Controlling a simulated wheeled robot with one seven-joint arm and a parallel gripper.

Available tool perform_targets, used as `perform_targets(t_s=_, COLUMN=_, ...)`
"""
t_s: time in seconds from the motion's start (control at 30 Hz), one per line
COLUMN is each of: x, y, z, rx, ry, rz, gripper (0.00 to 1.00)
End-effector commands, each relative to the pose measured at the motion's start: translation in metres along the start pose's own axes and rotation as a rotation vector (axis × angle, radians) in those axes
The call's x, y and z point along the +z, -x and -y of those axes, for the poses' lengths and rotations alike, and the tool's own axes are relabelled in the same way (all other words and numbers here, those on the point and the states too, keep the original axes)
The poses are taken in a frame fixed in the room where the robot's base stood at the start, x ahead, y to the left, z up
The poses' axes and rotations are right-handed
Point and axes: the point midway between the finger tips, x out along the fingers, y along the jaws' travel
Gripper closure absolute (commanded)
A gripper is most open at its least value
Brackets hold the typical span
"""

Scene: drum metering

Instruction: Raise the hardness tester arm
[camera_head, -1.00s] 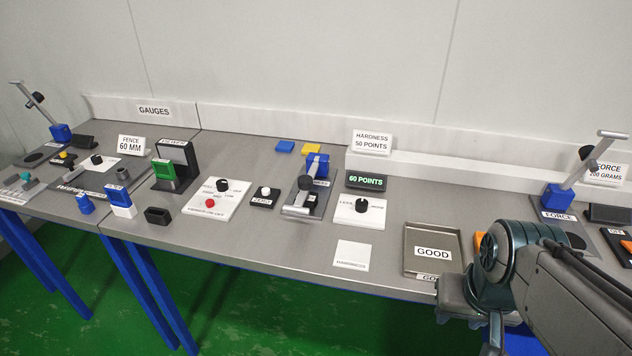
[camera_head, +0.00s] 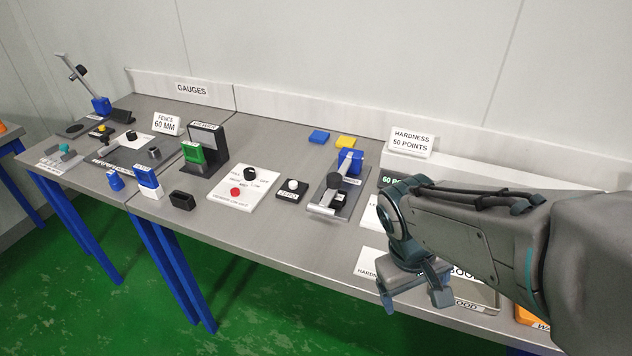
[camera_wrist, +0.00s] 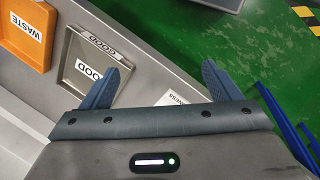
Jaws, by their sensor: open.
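The hardness tester (camera_head: 339,190) stands on the grey bench left of my gripper, with a blue post at its back and a dark base. The tester does not show in the wrist view.
A white control plate (camera_head: 243,190) and a zero button plate (camera_head: 292,189) sit left of the tester. My arm partly hides the readout, dial plate and GOOD tray (camera_head: 477,294); the tray (camera_wrist: 112,53) and orange WASTE tray (camera_wrist: 44,30) show in the wrist view. A HARDNESS sign (camera_head: 411,142) stands behind.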

Motion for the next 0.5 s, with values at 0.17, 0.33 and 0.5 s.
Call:
perform_targets(t_s=0.17, x=-0.012, y=-0.016, z=-0.004, rx=0.24, ry=0.372, rz=0.212, gripper=0.16)
perform_targets(t_s=0.33, x=-0.042, y=-0.019, z=-0.004, rx=0.512, ry=0.71, rz=0.354, gripper=0.16)
perform_targets(t_s=0.5, x=-0.085, y=-0.015, z=0.013, rx=0.824, ry=1.037, rz=0.446, gripper=0.16)
